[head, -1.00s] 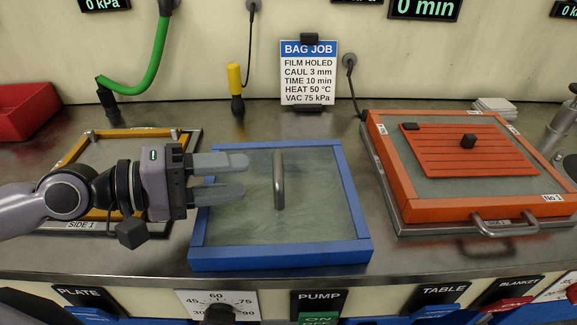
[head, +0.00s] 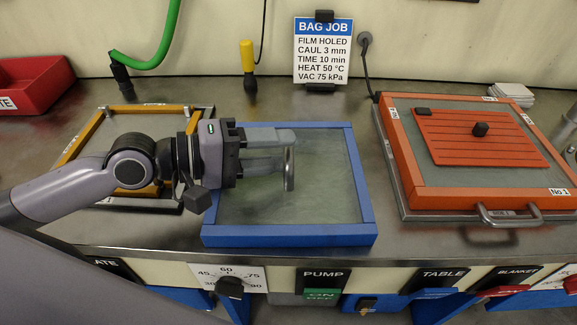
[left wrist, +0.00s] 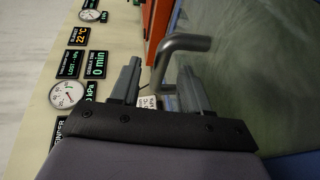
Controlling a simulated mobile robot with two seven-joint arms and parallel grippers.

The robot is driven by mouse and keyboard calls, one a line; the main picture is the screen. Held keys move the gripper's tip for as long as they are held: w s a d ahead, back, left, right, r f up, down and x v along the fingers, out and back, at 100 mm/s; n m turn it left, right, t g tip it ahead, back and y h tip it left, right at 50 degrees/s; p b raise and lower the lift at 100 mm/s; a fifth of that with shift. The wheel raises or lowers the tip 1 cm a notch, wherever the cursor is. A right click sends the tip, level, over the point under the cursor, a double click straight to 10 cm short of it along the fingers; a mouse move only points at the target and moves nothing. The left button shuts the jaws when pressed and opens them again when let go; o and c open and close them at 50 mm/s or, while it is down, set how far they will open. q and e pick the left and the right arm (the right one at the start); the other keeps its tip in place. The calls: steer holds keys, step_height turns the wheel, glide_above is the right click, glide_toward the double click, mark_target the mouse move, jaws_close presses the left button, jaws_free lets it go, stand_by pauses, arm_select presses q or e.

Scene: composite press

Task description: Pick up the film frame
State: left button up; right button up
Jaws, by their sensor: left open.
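The film frame is a blue square frame (head: 290,235) with a cloudy, see-through film, lying flat on the steel bench. A grey metal bar handle (head: 290,170) stands up from its middle. My left gripper (head: 287,150) is open and level above the film, its fingertips at the handle. In the left wrist view the bent handle (left wrist: 185,43) runs down to the space between the two open fingers (left wrist: 160,88). I cannot tell whether either finger touches it. The frame's left edge is partly behind my gripper. My right gripper does not show.
An orange frame (head: 480,198) with a slotted orange plate (head: 480,140) lies to the right. A yellow frame (head: 85,140) is at left, partly behind my arm. A red bin (head: 35,85) and a job card (head: 322,50) stand behind. Panel controls line the front edge.

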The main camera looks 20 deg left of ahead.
arm_select(q)
steer(key=shift+x, duration=1.25)
steer(key=shift+c, duration=0.3)
jaws_close()
steer(key=shift+r, duration=0.1)
